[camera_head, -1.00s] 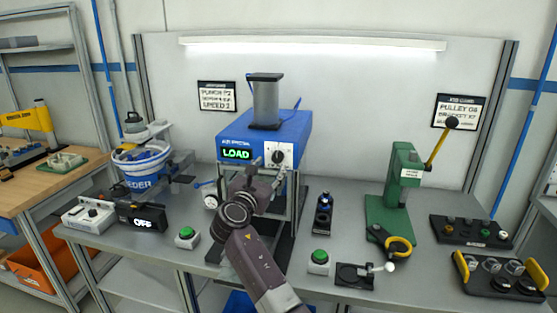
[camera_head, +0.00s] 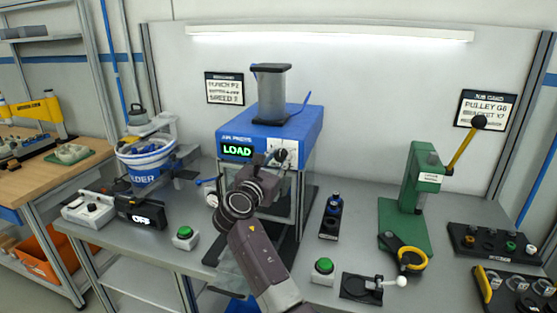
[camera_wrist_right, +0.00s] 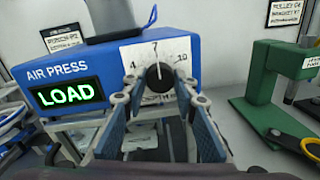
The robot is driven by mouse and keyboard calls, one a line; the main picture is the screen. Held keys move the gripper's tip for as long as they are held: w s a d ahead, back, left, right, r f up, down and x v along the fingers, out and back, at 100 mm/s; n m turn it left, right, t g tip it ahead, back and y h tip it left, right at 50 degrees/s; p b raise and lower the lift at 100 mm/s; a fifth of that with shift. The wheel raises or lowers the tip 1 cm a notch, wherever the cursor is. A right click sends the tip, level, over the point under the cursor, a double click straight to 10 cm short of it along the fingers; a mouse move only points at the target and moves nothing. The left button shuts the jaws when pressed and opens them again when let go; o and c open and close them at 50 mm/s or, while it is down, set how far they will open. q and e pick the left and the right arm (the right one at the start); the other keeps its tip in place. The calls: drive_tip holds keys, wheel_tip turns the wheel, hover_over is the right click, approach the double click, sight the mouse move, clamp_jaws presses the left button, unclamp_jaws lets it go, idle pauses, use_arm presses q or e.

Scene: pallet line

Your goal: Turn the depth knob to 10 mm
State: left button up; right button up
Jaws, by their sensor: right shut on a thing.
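The blue air press (camera_head: 262,132) stands at the back of the bench with a green LOAD display. Its black depth knob (camera_wrist_right: 159,76) sits on a white dial plate (camera_wrist_right: 180,54) marked 4, 7 and 10. A light mark on the knob appears to point up, near 7; 10 lies up and to the right. My right gripper (camera_head: 276,160) is at the press front, and in the right wrist view its two fingers are on either side of the knob, shut on it. The fingers hide the plate's lower part. My left gripper is not in view.
A green hand press (camera_head: 405,210) stands to the right, a white and blue feeder bowl (camera_head: 145,165) to the left. Green buttons (camera_head: 185,233) (camera_head: 323,266) and a small dark stand with a blue-topped part (camera_head: 331,215) are near the front.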

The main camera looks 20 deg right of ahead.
drive_tip(key=c, duration=0.4)
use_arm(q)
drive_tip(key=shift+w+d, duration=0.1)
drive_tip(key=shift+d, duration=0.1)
use_arm(e)
drive_tip(key=shift+m, duration=0.9)
drive_tip(key=m+b, duration=0.2)
drive_tip(key=m, duration=0.3)
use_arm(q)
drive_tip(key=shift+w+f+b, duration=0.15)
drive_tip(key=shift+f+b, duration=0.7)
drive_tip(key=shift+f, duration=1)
use_arm(e)
drive_tip(key=shift+r+m+y, duration=0.2)
drive_tip(key=shift+m+y, duration=0.1)
drive_tip(key=shift+m, duration=2)
